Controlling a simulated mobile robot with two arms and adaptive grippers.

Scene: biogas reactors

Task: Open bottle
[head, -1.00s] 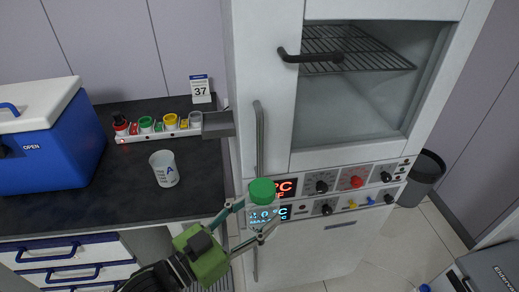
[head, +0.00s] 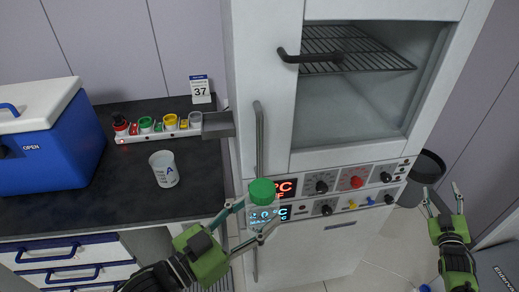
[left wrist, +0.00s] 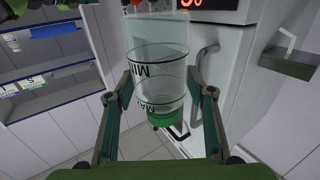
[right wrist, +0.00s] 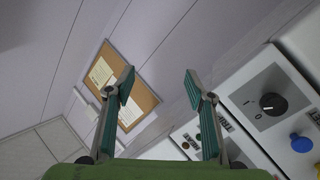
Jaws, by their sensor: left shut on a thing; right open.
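A clear bottle with a green cap is in the head view, with its green cap (head: 262,191) on top. My left gripper (head: 246,222) is shut on the bottle and holds it upright in front of the white cabinet. In the left wrist view the bottle's transparent body (left wrist: 160,72), with black markings, is between the fingers, and the green cap (left wrist: 160,122) is on its end. My right gripper (head: 441,200) is open and empty at the right of the head view, apart from the bottle. Its spread fingers also show in the right wrist view (right wrist: 158,88).
A white cabinet (head: 270,60) with a wire shelf and knobs stands behind the bottle. A grey bin (head: 428,168) stands at right.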

